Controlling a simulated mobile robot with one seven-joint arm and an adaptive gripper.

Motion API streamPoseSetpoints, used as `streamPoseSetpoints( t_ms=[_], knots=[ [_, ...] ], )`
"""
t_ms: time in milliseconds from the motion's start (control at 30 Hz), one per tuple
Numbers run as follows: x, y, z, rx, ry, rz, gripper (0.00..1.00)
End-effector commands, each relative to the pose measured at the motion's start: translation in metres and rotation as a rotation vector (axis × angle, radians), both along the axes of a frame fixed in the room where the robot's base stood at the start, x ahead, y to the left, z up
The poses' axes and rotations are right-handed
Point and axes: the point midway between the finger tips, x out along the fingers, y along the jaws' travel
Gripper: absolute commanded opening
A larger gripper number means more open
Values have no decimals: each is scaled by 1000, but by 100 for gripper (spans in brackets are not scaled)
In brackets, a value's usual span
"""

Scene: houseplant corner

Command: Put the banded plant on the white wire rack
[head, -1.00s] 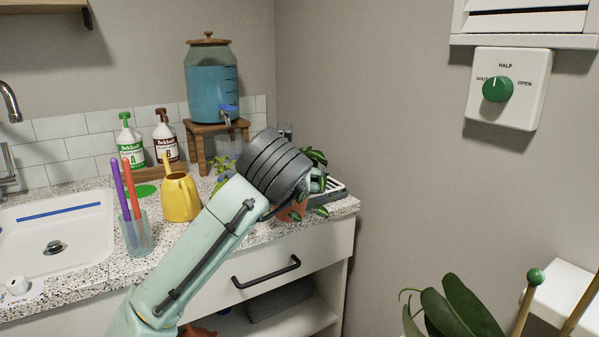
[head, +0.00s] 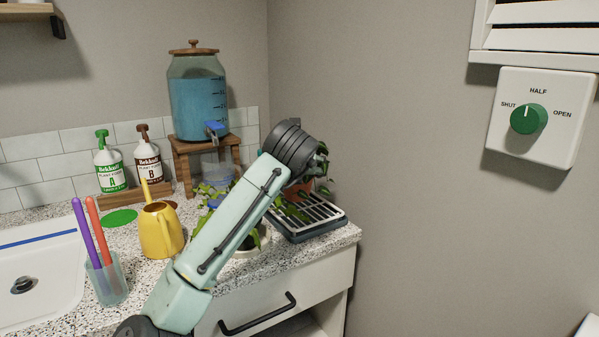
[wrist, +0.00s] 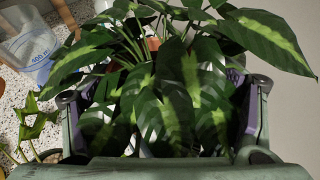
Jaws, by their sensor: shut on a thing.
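The banded plant has dark leaves with pale green bands and fills the wrist view (wrist: 180,105). A bit of its terracotta pot (wrist: 152,43) shows between the leaves. My gripper (wrist: 160,98) has one finger on each side of the plant and is shut on it; the leaves hide the contact. In the head view my wrist hides most of the plant (head: 323,170), which is above the rear part of the white wire rack (head: 322,209). The rack's white bars lie over a dark tray at the counter's right end. I cannot tell the gap beneath the pot.
A trailing plant in a pale pot (head: 254,246) stands left of the rack, partly behind my arm. A clear measuring jug (head: 216,172) sits under the blue water dispenser (head: 198,105). A yellow watering can (head: 160,232) is farther left. The wall is close on the right.

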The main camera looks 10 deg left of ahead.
Motion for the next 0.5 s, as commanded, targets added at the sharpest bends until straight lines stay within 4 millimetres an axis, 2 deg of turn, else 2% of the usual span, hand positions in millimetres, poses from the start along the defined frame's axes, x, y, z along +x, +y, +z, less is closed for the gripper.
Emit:
streamPoseSetpoints(
  t_ms=[100,367,500],
  knots=[
    [20,1,2,0,-2,0,27],
    [37,1,-1,1,-2,1,27],
    [37,1,-23,0,0,-1,27]
  ],
)
